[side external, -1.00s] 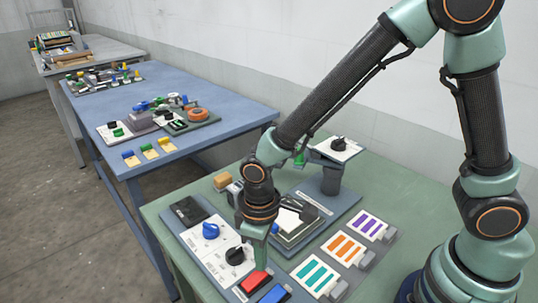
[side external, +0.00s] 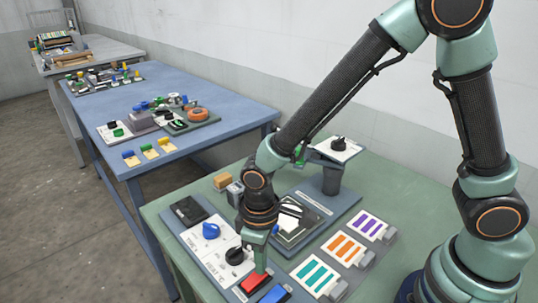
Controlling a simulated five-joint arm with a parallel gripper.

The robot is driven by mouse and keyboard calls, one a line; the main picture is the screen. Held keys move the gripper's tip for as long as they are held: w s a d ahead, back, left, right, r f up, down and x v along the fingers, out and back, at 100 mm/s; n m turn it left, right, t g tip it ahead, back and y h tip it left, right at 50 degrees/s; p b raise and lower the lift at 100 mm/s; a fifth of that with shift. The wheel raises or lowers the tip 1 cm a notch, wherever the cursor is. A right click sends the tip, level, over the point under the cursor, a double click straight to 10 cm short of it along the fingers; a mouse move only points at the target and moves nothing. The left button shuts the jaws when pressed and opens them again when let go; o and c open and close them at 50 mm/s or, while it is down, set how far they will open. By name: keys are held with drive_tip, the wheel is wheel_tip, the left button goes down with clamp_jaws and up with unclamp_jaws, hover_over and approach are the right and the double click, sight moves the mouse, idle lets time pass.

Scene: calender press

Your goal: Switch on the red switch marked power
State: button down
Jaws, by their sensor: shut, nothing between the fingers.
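The red switch (side external: 251,283) is on the front panel of the green table, just behind a blue switch (side external: 275,295). Its marking is too small to read. My gripper (side external: 260,271) is shut and empty, pointing down with its fingertips at the red switch's right side. They look to be touching it or just above it; I cannot tell which. The fingers hide a small part of the switch, and its tilt is not clear.
A blue knob (side external: 211,231) and a black knob (side external: 235,254) are on the white plate behind the switch. Cards with teal stripes (side external: 316,275), orange stripes (side external: 344,248) and purple stripes (side external: 370,225) lie to the right. A pedestal with a knob (side external: 338,145) stands behind.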

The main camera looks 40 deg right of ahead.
drive_tip(key=shift+f, duration=0.5)
idle(0.3)
drive_tip(key=shift+r, duration=3.55)
drive_tip(key=shift+d, duration=0.1)
drive_tip(key=d+r+m+t, duration=0.2)
drive_tip(key=d+r+m, duration=0.1)
drive_tip(key=d+r, duration=0.4)
drive_tip(key=s+d+r+m+t, duration=0.1)
drive_tip(key=d+r+m+t, duration=0.2)
drive_tip(key=d+r, duration=0.4)
drive_tip(key=d, duration=0.4)
drive_tip(key=shift+s+d+r+t, duration=0.25)
drive_tip(key=shift+d+r+t, duration=0.05)
drive_tip(key=shift+d, duration=0.1)
